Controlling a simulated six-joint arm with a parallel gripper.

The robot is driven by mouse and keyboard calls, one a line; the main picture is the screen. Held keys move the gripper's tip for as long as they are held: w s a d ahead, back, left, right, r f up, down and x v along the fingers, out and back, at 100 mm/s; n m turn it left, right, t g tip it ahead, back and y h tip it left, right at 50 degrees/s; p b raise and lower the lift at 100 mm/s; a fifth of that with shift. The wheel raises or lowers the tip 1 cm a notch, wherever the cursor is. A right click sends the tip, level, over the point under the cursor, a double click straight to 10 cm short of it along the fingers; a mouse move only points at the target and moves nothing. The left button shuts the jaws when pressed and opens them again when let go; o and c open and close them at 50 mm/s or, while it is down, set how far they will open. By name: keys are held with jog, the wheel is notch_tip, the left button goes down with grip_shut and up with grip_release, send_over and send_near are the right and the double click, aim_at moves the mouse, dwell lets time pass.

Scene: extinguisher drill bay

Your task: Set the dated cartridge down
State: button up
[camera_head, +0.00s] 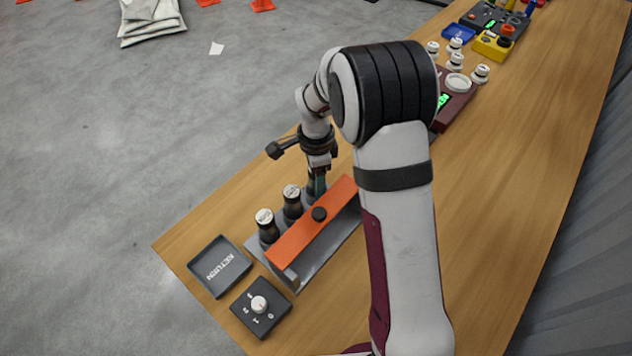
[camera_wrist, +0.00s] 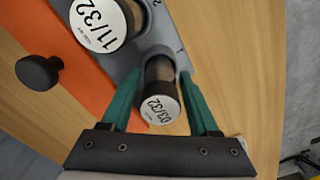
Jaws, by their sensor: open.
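A cartridge with a white cap reading 03/32 (camera_wrist: 160,102) stands in the end slot of the grey rack (camera_head: 329,245). My gripper (camera_head: 317,186) is over that end of the rack. In the wrist view its green fingers (camera_wrist: 159,78) are open, one on either side of the 03/32 cartridge. Whether either finger touches it I cannot tell. A cartridge capped 11/32 (camera_wrist: 98,24) stands in the neighbouring slot. In the head view the dark middle cartridge (camera_head: 292,200) and the near cartridge (camera_head: 267,226) are plain, while my gripper mostly hides the third.
An orange bar (camera_head: 291,238) with a black knob (camera_head: 319,214) runs along the rack. A RETURN tray (camera_head: 208,280) and a dial box (camera_head: 260,321) sit at the near end. A maroon device (camera_head: 455,110) and several white-capped pieces (camera_head: 480,73) stand farther back. The table's right side is clear.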

grip_shut()
jog(key=shift+r, duration=0.1)
dwell(0.3)
